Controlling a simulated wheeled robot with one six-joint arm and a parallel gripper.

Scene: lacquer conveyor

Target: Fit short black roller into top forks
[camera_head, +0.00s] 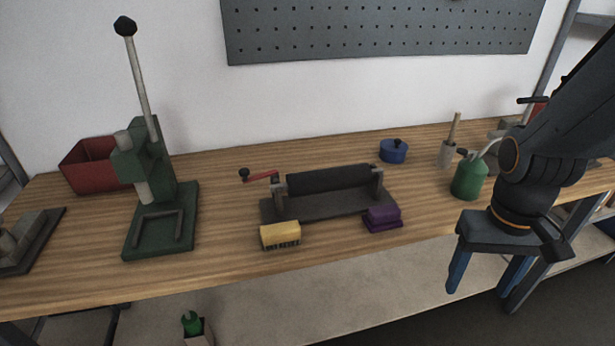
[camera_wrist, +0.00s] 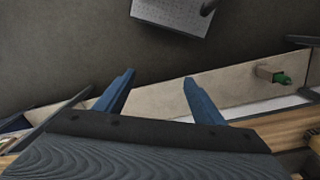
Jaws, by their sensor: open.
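A black roller (camera_head: 330,178) lies across a dark stand (camera_head: 295,209) in the middle of the workbench, between two end supports. A crank with a red arm (camera_head: 262,176) is at its left end. I cannot tell whether this is the short roller, and I cannot make out separate top forks. My gripper (camera_head: 487,275) hangs at the right, in front of the bench's front edge, well apart from the stand. Its blue fingers are spread and empty. They also show in the wrist view (camera_wrist: 159,82), with no roller between them.
A yellow block (camera_head: 281,235) and a purple block (camera_head: 383,217) sit by the stand's front. A green press (camera_head: 160,220) and red bin (camera_head: 92,165) stand left. A blue pot (camera_head: 394,152) and green can (camera_head: 468,180) stand right. A green bottle (camera_head: 191,323) is below the bench.

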